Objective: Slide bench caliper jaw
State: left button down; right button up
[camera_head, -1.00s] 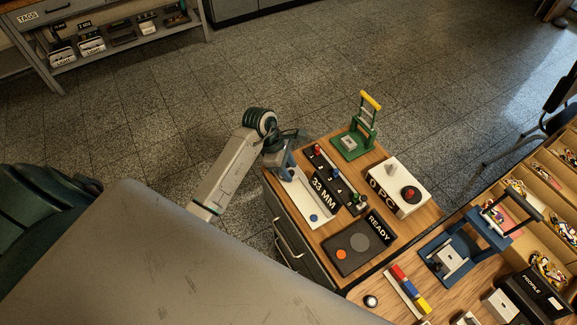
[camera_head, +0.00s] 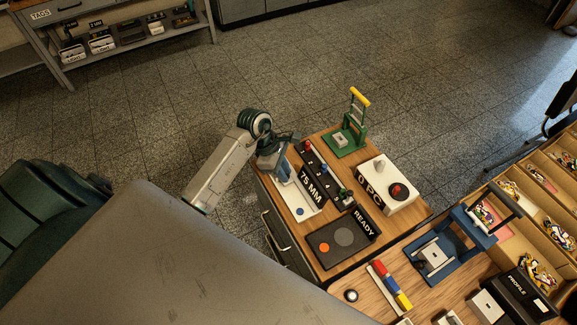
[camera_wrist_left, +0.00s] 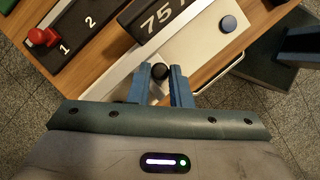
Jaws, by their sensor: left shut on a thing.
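The bench caliper lies on the wooden cabinet top, with a white bed (camera_head: 306,207) and a black display (camera_head: 312,188) reading 75 MM. The bed also shows in the left wrist view (camera_wrist_left: 205,45), beside the display (camera_wrist_left: 160,18). My left gripper (camera_head: 283,174) is over the far left end of the bed. The knob and the jaw are hidden by my gripper in the head view. My right gripper is not in view.
A black strip with a red knob (camera_head: 308,146) runs beside the caliper. A green press (camera_head: 346,138), a white counter box (camera_head: 385,175) and a READY pad (camera_head: 333,252) share the top. A blue press (camera_head: 450,255) stands to the right.

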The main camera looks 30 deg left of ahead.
pick_arm(q)
jog(key=c, duration=1.3)
grip_release()
jog(key=shift+w+a, duration=0.15)
jog(key=shift+a, duration=0.3)
jog(key=shift+c, duration=0.2)
jog(key=shift+d, duration=0.15)
jog(key=shift+r, duration=0.3)
jog(key=b+v, duration=0.3)
jog(key=v, duration=0.7)
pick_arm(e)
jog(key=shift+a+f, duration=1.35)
pick_arm(q)
jog(key=shift+r, duration=0.1)
